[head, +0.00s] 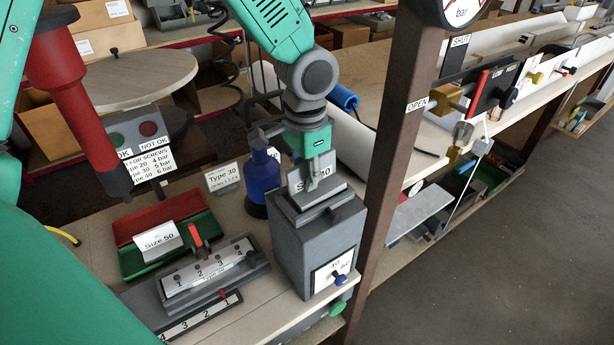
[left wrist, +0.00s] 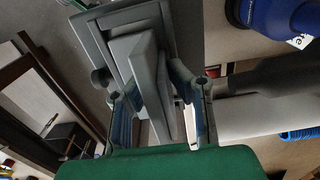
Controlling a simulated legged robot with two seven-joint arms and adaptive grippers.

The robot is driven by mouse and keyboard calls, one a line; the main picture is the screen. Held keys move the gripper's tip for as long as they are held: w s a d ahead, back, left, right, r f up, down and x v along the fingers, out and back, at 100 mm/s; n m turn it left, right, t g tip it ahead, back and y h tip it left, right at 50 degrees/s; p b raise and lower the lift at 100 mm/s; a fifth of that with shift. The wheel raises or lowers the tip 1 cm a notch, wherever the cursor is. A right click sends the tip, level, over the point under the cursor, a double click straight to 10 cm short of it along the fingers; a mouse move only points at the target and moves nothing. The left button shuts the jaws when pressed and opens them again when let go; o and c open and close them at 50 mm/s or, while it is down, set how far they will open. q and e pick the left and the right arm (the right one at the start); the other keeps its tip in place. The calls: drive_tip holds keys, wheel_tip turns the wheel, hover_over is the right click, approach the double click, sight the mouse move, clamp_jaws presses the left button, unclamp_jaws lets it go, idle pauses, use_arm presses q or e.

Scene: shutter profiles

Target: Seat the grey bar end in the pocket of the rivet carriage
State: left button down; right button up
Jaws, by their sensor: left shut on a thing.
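The piece overlaps the stepped grey top of the block (left wrist: 98,38) in that view. I cannot tell whether it is seated or only above it. No pocket shows clearly; the fingers and piece hide part of the top. I cannot tell for sure which thing is the rivet carriage. My right gripper is not in view.
A blue bottle-like thing (head: 264,176) stands close behind the block. A numbered grey fixture (head: 208,272) and red and green trays (head: 165,212) lie to the left. A brown post (head: 388,150) rises close at the right. A white roll (head: 352,145) lies behind.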

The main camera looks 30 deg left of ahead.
use_arm(q)
drive_tip(key=shift+s+f, duration=0.25)
drive_tip(key=c, duration=1.5)
unclamp_jaws()
drive_tip(key=shift+w+a, duration=0.1)
drive_tip(key=shift+w, duration=0.1)
wheel_tip(320, 180, up, 12)
drive_tip(key=shift+r, duration=0.1)
